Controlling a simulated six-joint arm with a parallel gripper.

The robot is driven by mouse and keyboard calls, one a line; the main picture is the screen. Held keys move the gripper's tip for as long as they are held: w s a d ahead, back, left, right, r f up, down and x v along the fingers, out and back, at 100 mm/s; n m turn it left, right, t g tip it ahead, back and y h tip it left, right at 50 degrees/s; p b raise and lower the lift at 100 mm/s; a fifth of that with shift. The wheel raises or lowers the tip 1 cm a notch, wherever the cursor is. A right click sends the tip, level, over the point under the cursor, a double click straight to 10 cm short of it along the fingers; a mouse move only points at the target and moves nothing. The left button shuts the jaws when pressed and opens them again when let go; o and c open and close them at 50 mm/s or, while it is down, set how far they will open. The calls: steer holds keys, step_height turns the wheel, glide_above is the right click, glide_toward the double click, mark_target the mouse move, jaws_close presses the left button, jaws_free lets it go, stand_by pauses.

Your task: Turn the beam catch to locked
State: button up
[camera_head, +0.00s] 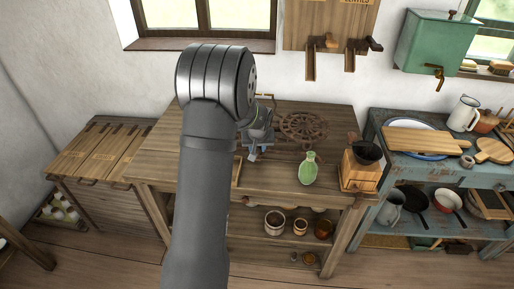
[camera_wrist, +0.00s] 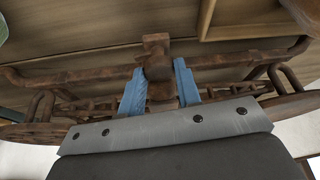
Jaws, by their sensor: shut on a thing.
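A rusty brown beam (camera_wrist: 95,72) runs across the wrist view, with chains hanging near both ends. A rusty block-like piece (camera_wrist: 156,42), which looks like the beam catch, sits at the middle of the beam. My gripper (camera_wrist: 160,82) has its blue fingers on either side of this piece and is shut on it. I cannot tell whether the catch stands at locked. In the head view my arm hides part of the gripper and the catch; a grey end part (camera_head: 258,132) shows above the table, beside a rusty openwork round piece (camera_head: 303,127).
The wooden table (camera_head: 210,165) also holds a green vase (camera_head: 308,170) and a wooden grinder (camera_head: 360,168) on the right. The table's front left is clear.

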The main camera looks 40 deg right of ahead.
steer(key=shift+n+y, duration=0.5)
steer(key=shift+n, duration=0.7)
steer(key=o, duration=1)
steer(key=shift+c, duration=0.2)
steer(key=shift+t, duration=0.3)
steer(key=v, duration=1.7)
steer(key=shift+r, duration=0.2)
steer(key=shift+a, duration=0.1)
